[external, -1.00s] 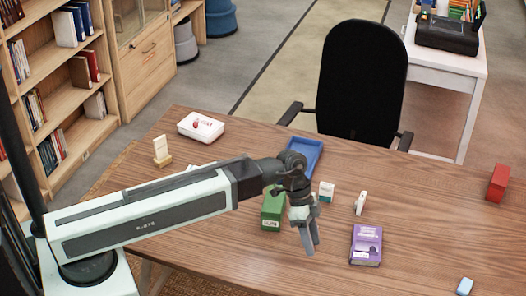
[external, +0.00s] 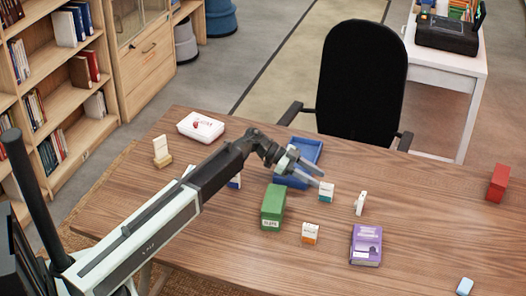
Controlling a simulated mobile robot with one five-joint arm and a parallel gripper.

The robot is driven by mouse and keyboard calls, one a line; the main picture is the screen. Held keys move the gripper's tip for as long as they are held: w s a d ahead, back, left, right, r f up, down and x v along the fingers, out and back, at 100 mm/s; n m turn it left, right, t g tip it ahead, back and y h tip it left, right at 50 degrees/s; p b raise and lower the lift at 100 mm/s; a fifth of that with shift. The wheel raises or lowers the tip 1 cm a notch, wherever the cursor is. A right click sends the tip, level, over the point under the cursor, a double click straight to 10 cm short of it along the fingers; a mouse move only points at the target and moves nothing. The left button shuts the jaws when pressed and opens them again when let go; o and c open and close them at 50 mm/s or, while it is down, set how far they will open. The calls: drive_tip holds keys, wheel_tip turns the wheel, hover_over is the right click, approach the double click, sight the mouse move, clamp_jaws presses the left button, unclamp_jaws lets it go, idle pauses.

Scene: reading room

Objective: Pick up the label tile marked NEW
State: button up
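Several small white label tiles stand on the wooden table, and their print is too small to read, so I cannot tell which is NEW. One has a teal base (external: 326,193), one an orange base (external: 310,233), and one a blue base (external: 235,182), partly hidden by my arm. A plain white piece (external: 361,203) stands farther right. My gripper (external: 319,176) is open, with its fingers apart and pointing right. It is above the table, in front of the blue tray and just up-left of the teal-based tile in the picture. I see nothing between the fingers.
The blue tray (external: 308,149) lies behind my gripper.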

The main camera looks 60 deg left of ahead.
sight(326, 184)
drive_tip(key=b+x, duration=0.1)
drive_tip(key=x, duration=0.1)
drive_tip(key=b+x, duration=0.1)
drive_tip(key=x, duration=0.2)
drive_tip(key=shift+s+f, duration=0.15)
drive_tip(key=shift+f, duration=0.2)
drive_tip(key=shift+d, duration=0.15)
drive_tip(key=shift+r, duration=0.1)
clamp_jaws()
wheel_tip(326, 184, up, 10)
drive_tip(key=p, duration=1)
drive_tip(key=shift+r, duration=0.2)
drive_tip(key=shift+f, duration=0.1)
